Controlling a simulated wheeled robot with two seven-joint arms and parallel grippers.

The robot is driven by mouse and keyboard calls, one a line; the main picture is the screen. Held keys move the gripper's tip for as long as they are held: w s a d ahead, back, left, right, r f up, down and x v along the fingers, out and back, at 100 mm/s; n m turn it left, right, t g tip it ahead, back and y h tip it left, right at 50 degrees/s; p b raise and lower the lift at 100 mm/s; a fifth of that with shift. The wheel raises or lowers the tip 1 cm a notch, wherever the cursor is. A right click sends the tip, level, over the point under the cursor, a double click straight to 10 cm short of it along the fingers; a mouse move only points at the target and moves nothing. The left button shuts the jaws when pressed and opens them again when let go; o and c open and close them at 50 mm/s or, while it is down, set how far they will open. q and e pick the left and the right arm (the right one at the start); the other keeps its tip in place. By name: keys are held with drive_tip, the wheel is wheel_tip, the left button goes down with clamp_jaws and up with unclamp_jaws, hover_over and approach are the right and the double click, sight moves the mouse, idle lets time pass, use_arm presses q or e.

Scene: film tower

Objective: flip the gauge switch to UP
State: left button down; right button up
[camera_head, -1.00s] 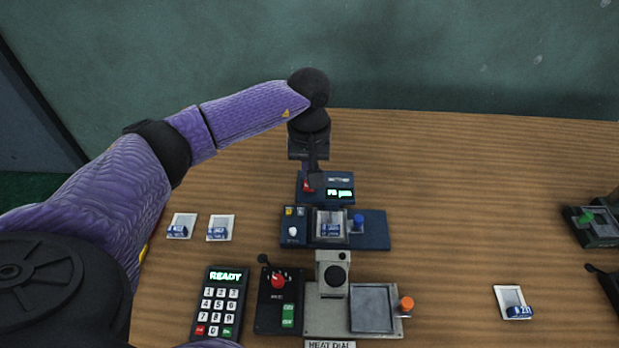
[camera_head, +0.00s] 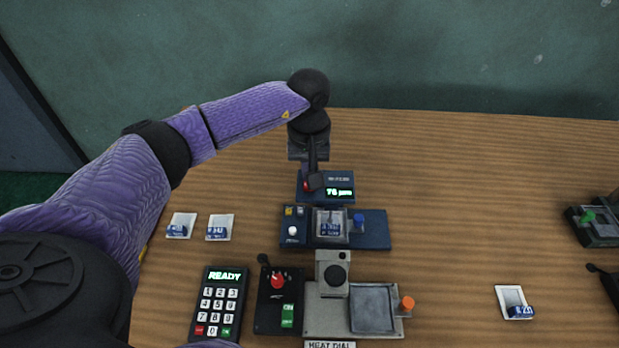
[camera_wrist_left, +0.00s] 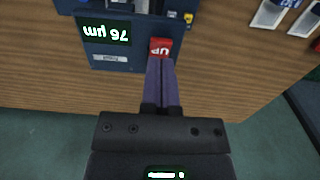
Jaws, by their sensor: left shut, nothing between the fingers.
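The gauge (camera_head: 341,181) is a blue box with a lit green display, behind the blue film stage. Its red switch (camera_head: 306,187) is at its left side, partly hidden by my gripper. In the left wrist view the gauge (camera_wrist_left: 105,44) shows upside down with "76 µm" on its display. The red switch (camera_wrist_left: 160,46) carries the letters "UP" there. My left gripper (camera_head: 313,180) is shut and empty, reaching down over the gauge. In the left wrist view its fingertips (camera_wrist_left: 160,62) lie right at the switch's edge; I cannot tell whether they touch. My right gripper is out of view.
The blue film stage (camera_head: 376,230) stands just in front of the gauge. A keypad (camera_head: 218,300), a black lever box (camera_head: 265,312) and a grey press (camera_head: 325,318) stand nearer. Small white trays (camera_head: 182,217) lie left.

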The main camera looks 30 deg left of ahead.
use_arm(q)
drive_tip(key=shift+f+b, duration=0.85)
drive_tip(key=shift+f, duration=0.25)
idle(0.3)
wheel_tip(320, 180, up, 7)
drive_tip(key=p, duration=0.4)
drive_tip(key=shift+r+p, duration=0.15)
drive_tip(key=shift+p, duration=0.25)
